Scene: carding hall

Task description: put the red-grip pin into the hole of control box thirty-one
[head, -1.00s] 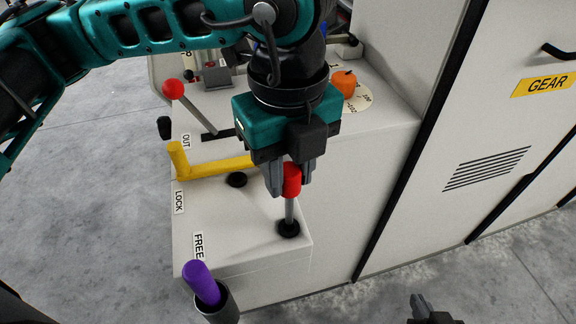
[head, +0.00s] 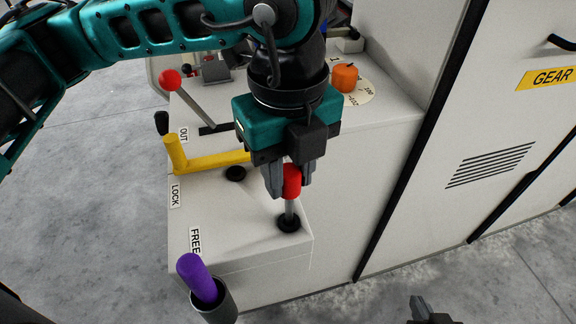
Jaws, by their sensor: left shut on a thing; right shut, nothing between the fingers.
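My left gripper (head: 290,188) is shut on the red grip of the pin (head: 291,180). The pin is upright, and its grey shaft points down to a black-ringed hole (head: 289,224) near the front right corner of the pale control box (head: 225,225). The shaft's lower end meets the ring in the picture; I cannot tell how deep it sits. A second black-ringed hole (head: 236,174) lies beside the yellow handle. No box number is readable. My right gripper (head: 420,308) is shut and empty at the bottom right, apart from the box.
A yellow handle (head: 205,161), a red-knobbed lever (head: 190,98) and an orange knob (head: 345,78) stand on the machine. A purple grip (head: 197,277) sits in a grey tube (head: 218,306) at the box's front. A tall cabinet (head: 490,120) labelled GEAR stands right.

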